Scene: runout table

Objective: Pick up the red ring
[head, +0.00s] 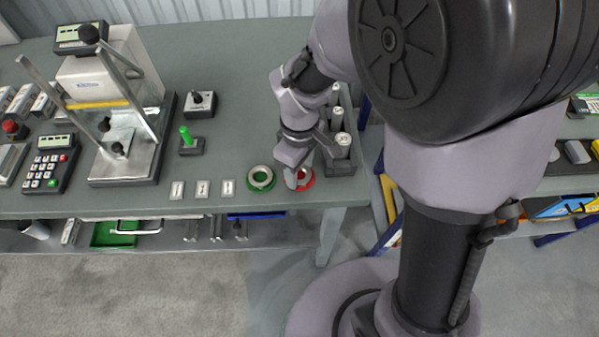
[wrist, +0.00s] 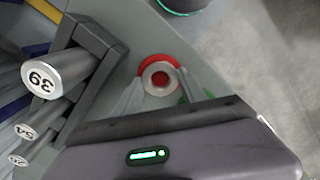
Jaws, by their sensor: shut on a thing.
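The red ring (head: 309,182) is at the front of the grey workbench, partly hidden by my gripper in the head view. I cannot tell whether the ring is clear of the bench top.
A green ring (head: 260,178) lies just left of my gripper. A dark rack (head: 341,167) of numbered cylinders stands close on the right, also large in the wrist view (wrist: 97,45). White labelled tiles (head: 202,189) lie along the front edge. A lever press (head: 128,140) stands left.

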